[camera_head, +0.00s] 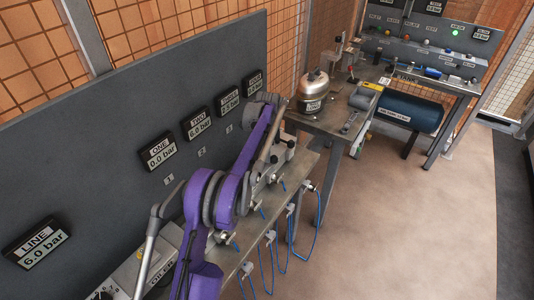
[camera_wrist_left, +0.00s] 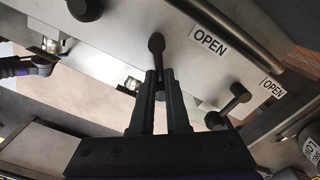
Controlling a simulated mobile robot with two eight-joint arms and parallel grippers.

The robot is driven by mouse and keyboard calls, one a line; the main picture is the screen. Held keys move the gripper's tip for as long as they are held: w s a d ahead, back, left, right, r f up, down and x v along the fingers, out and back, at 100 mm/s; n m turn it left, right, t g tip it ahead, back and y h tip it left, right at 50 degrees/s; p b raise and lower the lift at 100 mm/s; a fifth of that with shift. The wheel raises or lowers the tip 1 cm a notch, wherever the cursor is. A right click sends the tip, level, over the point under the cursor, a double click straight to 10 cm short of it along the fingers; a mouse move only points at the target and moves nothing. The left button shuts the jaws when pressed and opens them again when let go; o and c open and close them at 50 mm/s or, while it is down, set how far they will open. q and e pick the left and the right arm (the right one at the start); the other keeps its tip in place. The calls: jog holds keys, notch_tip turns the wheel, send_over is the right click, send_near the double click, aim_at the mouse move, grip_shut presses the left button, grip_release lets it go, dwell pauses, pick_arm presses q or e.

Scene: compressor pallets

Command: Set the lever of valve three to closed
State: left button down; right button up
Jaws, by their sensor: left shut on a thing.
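In the left wrist view my left gripper (camera_wrist_left: 159,76) is shut on a dark valve lever (camera_wrist_left: 157,44), whose rounded end shows just beyond the fingertips. An "OPEN" label (camera_wrist_left: 210,40) is on the pale plate beside this lever. The number of this valve cannot be read here. Another dark lever (camera_wrist_left: 230,105) stands to the right, by a second "OPEN" label (camera_wrist_left: 272,87). In the head view my purple left arm reaches along the valve bench (camera_head: 310,165) and hides much of the valve row. My right gripper is not in view.
Gauge displays hang on the grey panel (camera_head: 100,120); display ONE (camera_head: 159,152) reads 0.0 bar and LINE (camera_head: 37,243) reads 6.0 bar. Blue hoses (camera_head: 290,235) hang off the bench front. A second table with a kettle-like vessel (camera_head: 312,90) stands beyond. The floor at right is clear.

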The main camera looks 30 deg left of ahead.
pick_arm(q)
jog(key=m, duration=0.2)
jog(key=s+m, duration=0.1)
jog(key=shift+s+d+m, duration=0.1)
jog(key=shift+d+m, duration=0.15)
jog(key=shift+m, duration=0.05)
jog(key=shift+s+m+b, duration=0.2)
jog(key=shift+s+m, duration=0.1)
jog(key=shift+m, duration=0.5)
jog(key=shift+s+m+b, duration=0.15)
jog(key=shift+s+m, duration=0.1)
jog(key=shift+m, duration=0.55)
jog(key=c, duration=0.9)
grip_release()
jog(key=shift+r, duration=0.1)
notch_tip(320, 180, up, 11)
jog(key=shift+f+p, duration=0.2)
jog(key=shift+p, duration=0.3)
